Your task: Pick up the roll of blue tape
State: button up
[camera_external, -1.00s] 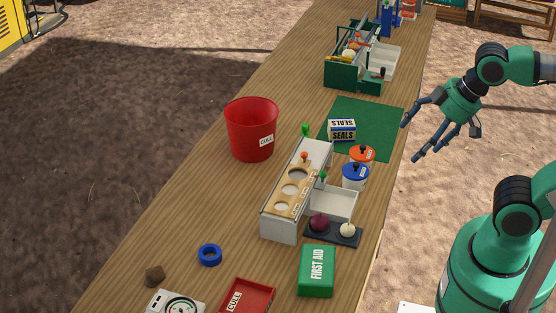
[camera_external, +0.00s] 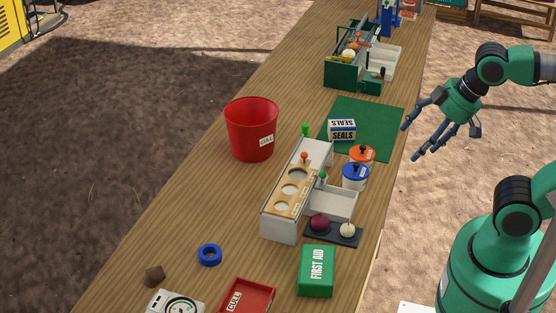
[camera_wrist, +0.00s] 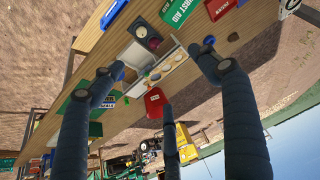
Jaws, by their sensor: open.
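The roll of blue tape (camera_external: 210,254) lies flat on the wooden table in the lower left part of the external view, left of the green first aid box. It also shows small in the wrist view (camera_wrist: 209,40), beside one of my fingers. My gripper (camera_external: 426,139) is open and empty, beyond the table's right edge and far from the tape. In the wrist view its fingers are spread wide with nothing between them in their grasp.
A grey sorting unit (camera_external: 281,228) with a dark tray (camera_external: 333,238) stands between my gripper and the tape. A first aid box (camera_external: 317,271), red tray (camera_external: 247,298), gauge (camera_external: 176,305) and brown lump (camera_external: 154,275) surround the tape. A red bucket (camera_external: 250,130) stands farther back.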

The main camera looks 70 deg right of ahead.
jog(key=w, duration=0.1)
jog(key=n+g+p, duration=0.4)
jog(key=g+p, duration=0.2)
jog(key=p, duration=0.1)
send_over(212, 252)
notch_tip(212, 252, down, 28)
jog(key=shift+d+f, duration=0.1)
jog(key=shift+f, duration=0.1)
jog(key=shift+f+b, duration=0.65)
jog(key=shift+f, duration=3.65)
